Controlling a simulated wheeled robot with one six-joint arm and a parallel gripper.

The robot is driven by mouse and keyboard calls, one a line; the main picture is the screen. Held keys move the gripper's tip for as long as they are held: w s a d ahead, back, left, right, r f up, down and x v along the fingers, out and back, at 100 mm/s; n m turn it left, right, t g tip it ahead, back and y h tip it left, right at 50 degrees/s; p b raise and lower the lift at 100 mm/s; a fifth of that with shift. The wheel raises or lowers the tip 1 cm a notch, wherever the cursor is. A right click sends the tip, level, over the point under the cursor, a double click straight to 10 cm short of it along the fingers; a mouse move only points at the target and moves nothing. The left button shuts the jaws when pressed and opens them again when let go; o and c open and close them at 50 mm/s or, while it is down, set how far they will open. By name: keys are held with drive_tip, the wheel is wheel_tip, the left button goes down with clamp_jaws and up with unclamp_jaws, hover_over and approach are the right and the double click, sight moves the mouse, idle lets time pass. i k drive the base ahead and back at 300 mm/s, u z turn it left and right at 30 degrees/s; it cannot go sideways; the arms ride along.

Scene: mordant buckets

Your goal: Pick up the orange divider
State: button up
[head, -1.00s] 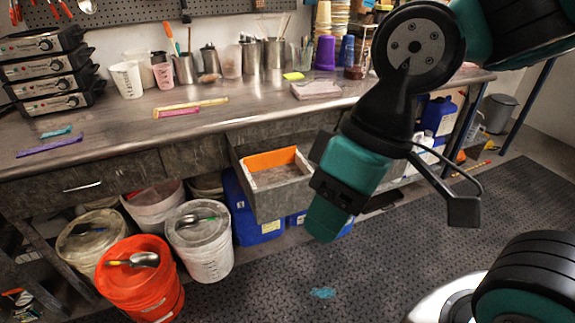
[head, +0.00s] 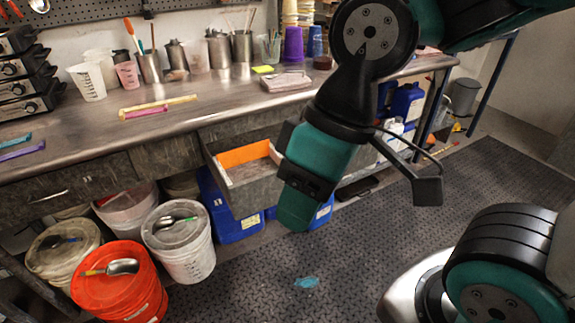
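The orange divider (head: 244,153) stands upright inside the open drawer (head: 252,196), at its back left as seen in the head view. Its lower edge is partly hidden by the drawer's walls. My gripper (head: 297,205) is to the right of the drawer and nearer to the camera, pointing down, apart from the divider. My arm's end covers part of the drawer's right side. The fingers are not clear enough to tell whether they are open or shut.
The metal workbench (head: 190,122) above the drawer holds cups, cans and coloured strips. An orange bucket (head: 118,295) and a white bucket (head: 185,262) stand on the floor at left. Blue containers (head: 228,226) stand under the drawer. The dark floor mat (head: 400,240) is mostly clear.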

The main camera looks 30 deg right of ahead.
sight(228, 159)
drive_tip(key=z, duration=0.45)
drive_tip(key=i, duration=1.35)
drive_tip(key=u, duration=0.5)
